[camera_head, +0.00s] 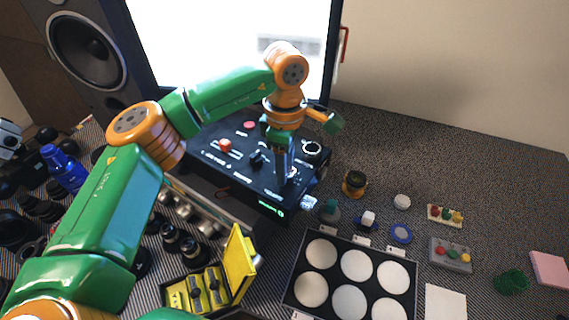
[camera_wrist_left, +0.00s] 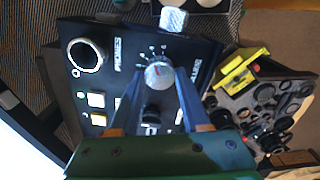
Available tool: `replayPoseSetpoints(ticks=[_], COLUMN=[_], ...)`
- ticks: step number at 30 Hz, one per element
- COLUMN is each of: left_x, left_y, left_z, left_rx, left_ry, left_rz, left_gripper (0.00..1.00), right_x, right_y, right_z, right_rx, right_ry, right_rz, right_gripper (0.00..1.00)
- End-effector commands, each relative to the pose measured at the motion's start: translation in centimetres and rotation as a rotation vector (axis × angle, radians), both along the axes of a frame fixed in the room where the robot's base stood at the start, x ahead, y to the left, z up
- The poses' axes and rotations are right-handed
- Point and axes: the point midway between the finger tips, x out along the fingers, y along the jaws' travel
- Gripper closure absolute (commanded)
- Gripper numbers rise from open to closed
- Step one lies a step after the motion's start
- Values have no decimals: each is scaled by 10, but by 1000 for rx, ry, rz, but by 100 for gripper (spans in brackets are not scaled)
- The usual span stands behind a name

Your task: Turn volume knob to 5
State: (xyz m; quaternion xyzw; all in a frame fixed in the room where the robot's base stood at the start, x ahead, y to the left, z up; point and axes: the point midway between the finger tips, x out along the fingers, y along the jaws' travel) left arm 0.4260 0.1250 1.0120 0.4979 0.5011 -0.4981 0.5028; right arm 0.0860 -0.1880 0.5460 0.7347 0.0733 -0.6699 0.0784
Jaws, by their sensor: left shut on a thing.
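The black control box (camera_head: 238,182) stands on the dark striped table below the bright screen. Its volume knob (camera_wrist_left: 158,75) is a round silver dial with a red pointer mark, ringed by printed numbers. In the wrist view my left gripper (camera_wrist_left: 160,82) reaches down to the knob with a finger on each side, shut on it. In the head view the left gripper (camera_head: 287,172) points down at the box's near right corner, and its fingers largely hide the knob. The number at the pointer is too small to read. My right gripper is not in view.
A round socket (camera_wrist_left: 86,55) marked PHONES and lit square buttons (camera_wrist_left: 96,99) sit beside the knob. A black tray with white discs (camera_head: 285,300), an open yellow case (camera_head: 240,262) and small parts lie in front. A speaker (camera_head: 88,48) stands at the left.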

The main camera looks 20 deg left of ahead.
Motion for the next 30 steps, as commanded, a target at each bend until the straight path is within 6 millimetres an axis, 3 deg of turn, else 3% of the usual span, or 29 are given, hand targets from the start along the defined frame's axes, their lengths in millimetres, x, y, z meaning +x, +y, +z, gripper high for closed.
replayPoseSetpoints(ticks=[5,6,9,19,27,30], left_x=[0,0,0,0,1,0], left_y=[-1,-1,-1,0,-1,-1], left_z=[0,0,0,4,58,69], left_rx=[-2,-2,-2,0,0,0], left_ry=[-1,0,0,-1,-2,0], left_rz=[0,0,0,2,1,1], left_gripper=[100,51,24,23,23,23], right_x=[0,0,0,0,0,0], right_y=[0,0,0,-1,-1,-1], right_z=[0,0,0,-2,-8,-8], right_rx=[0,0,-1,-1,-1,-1], right_ry=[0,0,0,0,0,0], right_rz=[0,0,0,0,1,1], right_gripper=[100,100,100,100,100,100])
